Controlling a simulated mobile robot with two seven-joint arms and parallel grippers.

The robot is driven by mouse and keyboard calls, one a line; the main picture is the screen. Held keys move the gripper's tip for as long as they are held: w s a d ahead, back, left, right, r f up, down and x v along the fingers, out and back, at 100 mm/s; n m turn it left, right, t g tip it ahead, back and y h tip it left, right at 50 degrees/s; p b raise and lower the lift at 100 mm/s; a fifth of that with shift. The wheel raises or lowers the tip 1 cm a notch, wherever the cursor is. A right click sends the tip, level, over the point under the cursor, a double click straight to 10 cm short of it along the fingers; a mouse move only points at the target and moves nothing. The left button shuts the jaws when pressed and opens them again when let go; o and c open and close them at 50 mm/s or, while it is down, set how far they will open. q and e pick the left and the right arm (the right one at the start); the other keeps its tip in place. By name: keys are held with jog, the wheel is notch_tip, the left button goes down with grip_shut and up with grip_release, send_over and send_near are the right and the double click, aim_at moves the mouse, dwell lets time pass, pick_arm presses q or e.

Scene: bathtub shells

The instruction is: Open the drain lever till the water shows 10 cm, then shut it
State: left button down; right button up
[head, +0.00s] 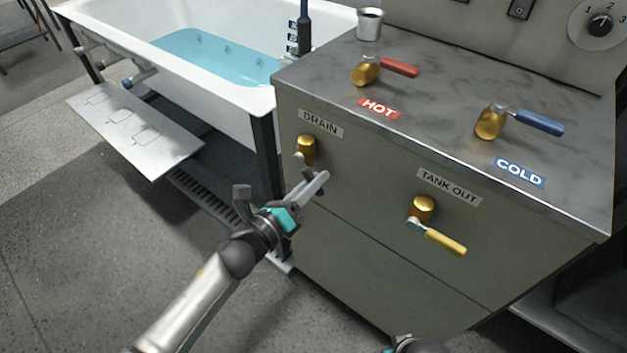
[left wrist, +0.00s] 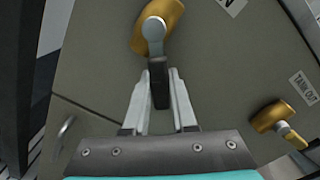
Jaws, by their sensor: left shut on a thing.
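The drain valve is a brass knob (head: 306,149) under the DRAIN label (head: 321,123) on the cabinet front. It also shows in the left wrist view (left wrist: 160,20), with a grey pivot and a dark lever handle (left wrist: 159,85) pointing down toward me. My left gripper (head: 318,184) is at this valve, its fingers (left wrist: 158,105) shut on the dark lever handle from both sides. Blue water (head: 215,58) stands in the white tub (head: 215,100). Small dark markers (head: 292,38) stand at the tub's right end; no level can be read there.
TANK OUT (head: 448,187) has a brass valve with a yellow lever (head: 442,241). On the cabinet top are a red HOT lever (head: 398,67), a blue COLD lever (head: 540,123) and a metal cup (head: 370,23).

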pick_arm(q)
jog(key=c, duration=0.7)
grip_release()
jog(key=shift+s+a, duration=0.15)
jog(key=shift+s, duration=0.1)
jog(key=p+v, duration=0.2)
jog(key=v, duration=1.2)
jog(key=shift+s+a+r, duration=0.1)
jog(key=shift+s+a, duration=0.15)
jog(key=shift+s, duration=0.05)
pick_arm(e)
jog(key=f, duration=0.1)
jog(key=s+d+f, duration=0.1)
jog(key=f, duration=0.1)
jog(key=s+f, duration=0.1)
jog(key=shift+s+d+f, duration=0.15)
jog(key=shift+d+f, duration=0.15)
jog(key=shift+d, duration=0.05)
